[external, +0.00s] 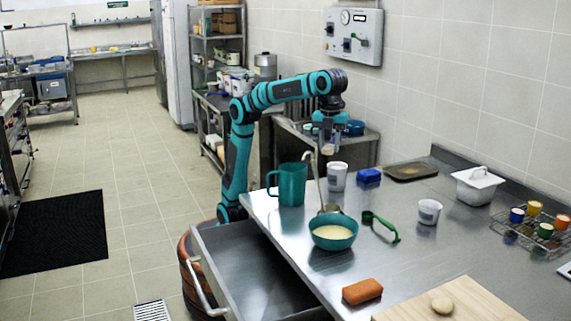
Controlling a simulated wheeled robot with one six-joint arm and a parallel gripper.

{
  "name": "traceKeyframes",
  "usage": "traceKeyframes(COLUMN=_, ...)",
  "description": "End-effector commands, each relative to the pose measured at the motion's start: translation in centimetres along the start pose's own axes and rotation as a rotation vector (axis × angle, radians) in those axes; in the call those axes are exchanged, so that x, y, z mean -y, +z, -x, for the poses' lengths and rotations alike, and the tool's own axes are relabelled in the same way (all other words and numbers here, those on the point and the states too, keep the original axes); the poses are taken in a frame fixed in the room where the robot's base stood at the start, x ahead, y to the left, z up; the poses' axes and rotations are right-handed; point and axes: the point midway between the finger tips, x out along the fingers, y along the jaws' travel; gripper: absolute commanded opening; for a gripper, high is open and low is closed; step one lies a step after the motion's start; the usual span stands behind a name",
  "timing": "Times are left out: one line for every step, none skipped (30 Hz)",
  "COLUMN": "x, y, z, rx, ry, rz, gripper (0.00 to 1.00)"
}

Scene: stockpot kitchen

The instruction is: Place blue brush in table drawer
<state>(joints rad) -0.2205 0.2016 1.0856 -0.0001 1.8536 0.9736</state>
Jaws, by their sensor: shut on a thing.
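My gripper (328,138) is raised above the back left part of the steel table, beyond the teal mug. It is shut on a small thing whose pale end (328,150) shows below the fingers. This looks like the blue brush, though the fingers hide most of it. The table drawer (243,262) is pulled open at the table's left side, and the visible part of its inside looks empty. My gripper is well above and behind the drawer.
A green-handled tool (382,228), another cup (428,211) and orange-brown block (362,291) lie farther right or nearer.

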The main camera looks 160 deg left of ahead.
Motion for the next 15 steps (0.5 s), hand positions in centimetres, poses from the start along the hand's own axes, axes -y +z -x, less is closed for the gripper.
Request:
traceKeyframes(x=-1.2, y=-1.6, z=0.8, rx=-0.001, ry=-0.001, rz=-0.025, gripper=0.13)
traceKeyframes(x=-1.9, y=-2.4, z=1.2, rx=-0.001, ry=-0.001, rz=-0.037, gripper=0.13)
traceKeyframes(x=-2.8, y=-3.4, z=1.8, rx=-0.001, ry=-0.001, rz=-0.053, gripper=0.13)
traceKeyframes(x=-3.5, y=-4.2, z=2.2, rx=-0.001, ry=-0.001, rz=-0.066, gripper=0.13)
traceKeyframes(x=-4.2, y=-4.9, z=2.6, rx=-0.001, ry=-0.001, rz=-0.078, gripper=0.13)
traceKeyframes(x=-5.2, y=-5.9, z=3.2, rx=-0.001, ry=-0.001, rz=-0.096, gripper=0.13)
traceKeyframes(x=-5.9, y=-6.5, z=3.6, rx=0.0, ry=0.0, rz=-0.107, gripper=0.13)
traceKeyframes(x=-6.7, y=-7.3, z=4.0, rx=-0.001, ry=-0.001, rz=-0.12, gripper=0.13)
traceKeyframes(x=-7.7, y=-8.1, z=4.6, rx=-0.001, ry=-0.001, rz=-0.136, gripper=0.13)
traceKeyframes(x=-8.5, y=-8.8, z=5.0, rx=0.0, ry=0.0, rz=-0.148, gripper=0.13)
traceKeyframes(x=-9.2, y=-9.4, z=5.4, rx=-0.001, ry=-0.001, rz=-0.159, gripper=0.13)
traceKeyframes(x=-10.3, y=-10.3, z=5.9, rx=-0.001, ry=-0.001, rz=-0.174, gripper=0.13)
traceKeyframes(x=-11.1, y=-10.9, z=6.2, rx=-0.001, ry=-0.001, rz=-0.185, gripper=0.13)
traceKeyframes(x=-11.8, y=-11.6, z=6.5, rx=-0.001, ry=0.0, rz=-0.195, gripper=0.13)
traceKeyframes(x=-12.8, y=-12.5, z=6.7, rx=0.0, ry=0.0, rz=-0.209, gripper=0.13)
